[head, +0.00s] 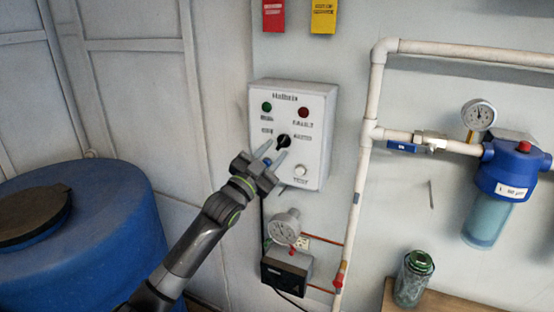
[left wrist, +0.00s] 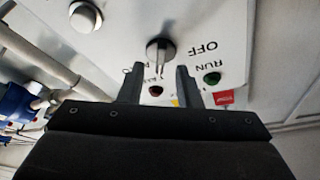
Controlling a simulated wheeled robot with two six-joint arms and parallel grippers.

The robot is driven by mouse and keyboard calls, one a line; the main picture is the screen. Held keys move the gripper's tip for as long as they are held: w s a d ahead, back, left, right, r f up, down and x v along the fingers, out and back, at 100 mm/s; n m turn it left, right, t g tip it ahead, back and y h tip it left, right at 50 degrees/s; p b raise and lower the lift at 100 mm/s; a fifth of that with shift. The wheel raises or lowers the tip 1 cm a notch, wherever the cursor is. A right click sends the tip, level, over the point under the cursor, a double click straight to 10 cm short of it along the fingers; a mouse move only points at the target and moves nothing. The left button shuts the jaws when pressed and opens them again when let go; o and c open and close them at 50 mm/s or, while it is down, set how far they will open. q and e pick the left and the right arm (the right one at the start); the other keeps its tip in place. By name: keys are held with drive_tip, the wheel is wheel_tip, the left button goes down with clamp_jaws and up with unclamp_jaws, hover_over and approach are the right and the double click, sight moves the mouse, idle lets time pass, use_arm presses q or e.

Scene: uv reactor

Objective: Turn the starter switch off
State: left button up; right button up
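The starter switch (head: 284,141) is a black rotary knob on the front of a white control box (head: 316,160). It also shows in the left wrist view (left wrist: 160,46), where its grip bar runs up and down the picture. An OFF label sits beside it; which label it points to is not clear. My left gripper (head: 271,155) is open in front of the box. In the left wrist view its fingertips (left wrist: 159,76) stand apart, one on each side of the knob's grip bar. Contact cannot be made out. My right gripper is not in view.
The box also has a green lamp (head: 267,107), a red lamp (head: 303,112) and a white button (head: 300,171). White pipes (head: 362,180) run close on the right. A blue barrel (head: 90,230) stands at left.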

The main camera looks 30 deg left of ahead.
sight(283, 142)
use_arm(q)
drive_tip(key=shift+b+x, duration=0.45)
drive_tip(key=shift+x, duration=0.55)
clamp_jaws()
